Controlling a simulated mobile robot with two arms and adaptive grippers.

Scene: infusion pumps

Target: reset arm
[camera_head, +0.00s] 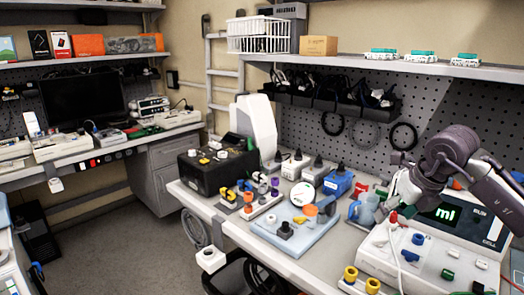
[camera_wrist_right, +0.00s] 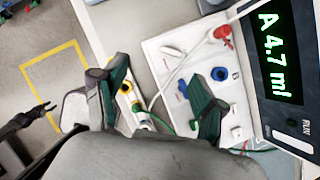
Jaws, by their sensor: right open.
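My right arm comes in from the right in the head view. Its gripper (camera_head: 396,192) hangs over the front panel of a white infusion pump (camera_head: 460,262) whose display (camera_head: 440,214) shows green "ml". In the right wrist view the right gripper (camera_wrist_right: 160,95) has its two dark green fingers spread, with nothing between them. Beyond them lies the pump panel (camera_wrist_right: 185,55) with a blue knob, a red connector and a white cable. The display (camera_wrist_right: 281,50) reads "A 4.7 ml". A dark pronged shape (camera_wrist_right: 35,115) at the left of the wrist view may be my left gripper; its opening is unclear.
A light blue base (camera_head: 300,240) with fittings, a black box (camera_head: 215,167) and a blue connector block (camera_head: 338,182) crowd the bench left of the pump. A shelf (camera_head: 400,67) runs above. A black bin (camera_head: 245,272) stands below the bench edge. The floor (camera_head: 120,245) is open.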

